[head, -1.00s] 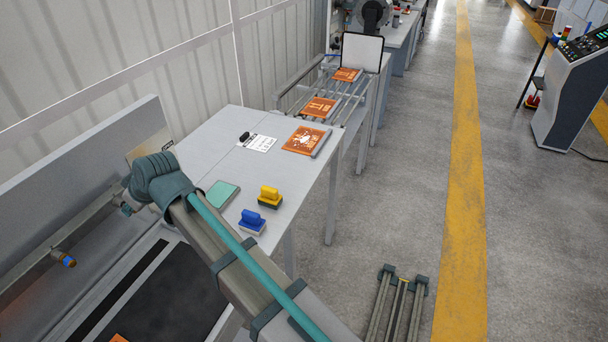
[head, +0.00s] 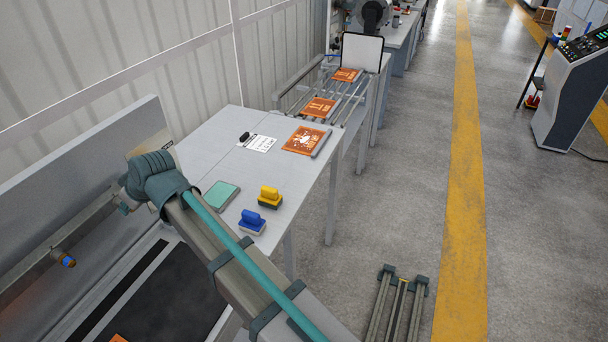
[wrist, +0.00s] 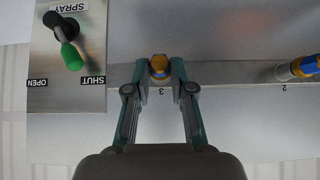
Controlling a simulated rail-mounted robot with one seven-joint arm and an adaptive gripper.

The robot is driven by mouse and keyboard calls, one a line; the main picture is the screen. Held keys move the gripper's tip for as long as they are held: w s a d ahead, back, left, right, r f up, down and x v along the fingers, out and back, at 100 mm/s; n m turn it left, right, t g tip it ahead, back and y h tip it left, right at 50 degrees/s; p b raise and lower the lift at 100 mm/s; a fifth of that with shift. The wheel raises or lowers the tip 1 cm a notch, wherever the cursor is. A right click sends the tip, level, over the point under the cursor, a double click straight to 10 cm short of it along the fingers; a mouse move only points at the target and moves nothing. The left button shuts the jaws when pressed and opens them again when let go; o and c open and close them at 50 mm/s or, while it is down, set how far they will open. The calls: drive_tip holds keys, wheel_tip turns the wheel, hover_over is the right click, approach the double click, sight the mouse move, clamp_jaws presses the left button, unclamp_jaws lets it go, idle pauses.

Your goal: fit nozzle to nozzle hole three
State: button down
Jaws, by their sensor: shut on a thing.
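My gripper (wrist: 160,80) is shut on a small nozzle (wrist: 160,65) with a yellow-orange face, between its fingertips in the wrist view. The fingertips and nozzle are at the metal rail (wrist: 225,73), right by the label "3" (wrist: 161,91). Whether the nozzle is seated in hole three or just in front of it cannot be told. Another nozzle (wrist: 300,68), blue and yellow, sits on the rail by the label "2".
A panel (wrist: 68,95) with a green-handled lever (wrist: 70,52) marked SPRAY, OPEN and SHUT is left of my gripper in the wrist view. The grey table (head: 205,150) holds a blue stamp (head: 252,223), a yellow stamp (head: 270,197) and a green pad (head: 221,196).

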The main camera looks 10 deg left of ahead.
drive_tip(key=shift+a, duration=0.1)
idle(0.3)
drive_tip(key=c, duration=0.9)
unclamp_jaws()
